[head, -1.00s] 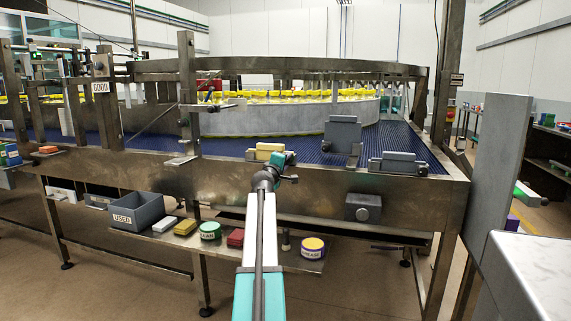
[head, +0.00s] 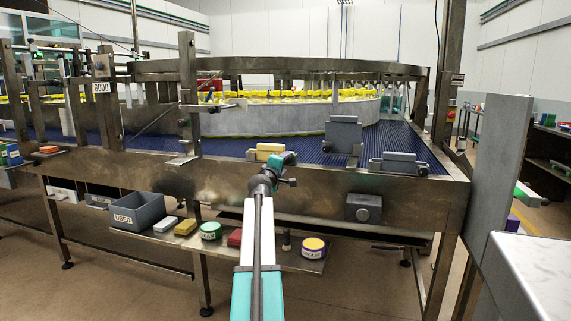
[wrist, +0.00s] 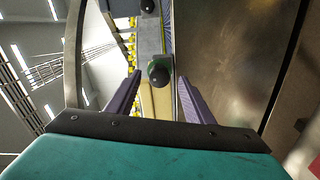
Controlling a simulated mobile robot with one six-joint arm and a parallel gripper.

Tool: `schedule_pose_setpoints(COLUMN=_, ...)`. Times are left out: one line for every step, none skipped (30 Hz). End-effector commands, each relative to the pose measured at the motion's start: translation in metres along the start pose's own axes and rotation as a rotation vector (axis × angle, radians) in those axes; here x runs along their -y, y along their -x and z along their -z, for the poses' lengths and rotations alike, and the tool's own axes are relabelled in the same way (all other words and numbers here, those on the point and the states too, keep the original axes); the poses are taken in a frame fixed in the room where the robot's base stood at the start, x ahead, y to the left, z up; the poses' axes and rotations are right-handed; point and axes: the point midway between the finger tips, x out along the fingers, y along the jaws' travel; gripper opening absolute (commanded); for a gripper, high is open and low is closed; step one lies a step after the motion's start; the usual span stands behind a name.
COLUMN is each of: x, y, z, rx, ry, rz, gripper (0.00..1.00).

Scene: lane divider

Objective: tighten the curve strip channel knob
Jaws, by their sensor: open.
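A dark round knob (wrist: 159,75) with a green collar sits ahead of my gripper in the wrist view, between the lines of its two purple fingers. The fingers are apart, and I see no contact with the knob. Behind the knob runs a pale yellow block or strip (wrist: 161,102). In the head view my gripper (head: 287,168) is at the near edge of the blue conveyor, beside a tan block (head: 266,149). The knob cannot be made out there, probably hidden by my gripper. A second dark knob (wrist: 148,6) shows farther off in the wrist view.
The metal side rail (head: 215,185) of the conveyor runs close by my gripper. Grey blocks (head: 343,134) stand to the right on the blue belt (head: 400,140). Below, a shelf holds a grey USED bin (head: 138,213) and several small items. A grey panel (head: 498,150) stands at the right.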

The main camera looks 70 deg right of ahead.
Motion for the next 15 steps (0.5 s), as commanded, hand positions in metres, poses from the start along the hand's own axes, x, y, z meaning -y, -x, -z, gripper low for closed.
schedule_pose_setpoints(x=0.0, y=0.008, z=-0.001, rx=-0.001, ry=0.0, rz=0.0, gripper=0.48)
schedule_pose_setpoints(x=0.0, y=0.011, z=-0.001, rx=-0.001, ry=0.0, rz=0.0, gripper=0.48)
schedule_pose_setpoints(x=0.0, y=0.015, z=-0.001, rx=0.0, ry=0.0, rz=0.0, gripper=0.48)
schedule_pose_setpoints(x=0.0, y=0.018, z=-0.001, rx=0.0, ry=0.0, rz=-0.001, gripper=0.48)
schedule_pose_setpoints(x=0.0, y=0.021, z=-0.001, rx=0.0, ry=0.0, rz=-0.001, gripper=0.48)
schedule_pose_setpoints(x=0.0, y=0.025, z=-0.001, rx=0.0, ry=0.0, rz=-0.001, gripper=0.48)
schedule_pose_setpoints(x=0.0, y=0.028, z=-0.001, rx=0.0, ry=0.0, rz=-0.001, gripper=0.48)
schedule_pose_setpoints(x=0.0, y=0.03, z=-0.001, rx=0.0, ry=0.0, rz=-0.001, gripper=0.48)
schedule_pose_setpoints(x=0.0, y=0.034, z=-0.001, rx=0.0, ry=0.0, rz=0.0, gripper=0.48)
schedule_pose_setpoints(x=0.0, y=0.037, z=-0.001, rx=0.001, ry=0.0, rz=0.0, gripper=0.48)
schedule_pose_setpoints(x=0.0, y=0.041, z=-0.001, rx=0.001, ry=0.0, rz=0.0, gripper=0.48)
schedule_pose_setpoints(x=0.0, y=0.044, z=-0.001, rx=0.001, ry=0.0, rz=0.0, gripper=0.48)
schedule_pose_setpoints(x=0.0, y=0.048, z=-0.001, rx=0.0, ry=0.0, rz=0.0, gripper=0.48)
schedule_pose_setpoints(x=0.0, y=0.051, z=-0.001, rx=0.0, ry=0.0, rz=0.0, gripper=0.48)
schedule_pose_setpoints(x=0.0, y=0.054, z=-0.001, rx=0.0, ry=-0.001, rz=0.0, gripper=0.48)
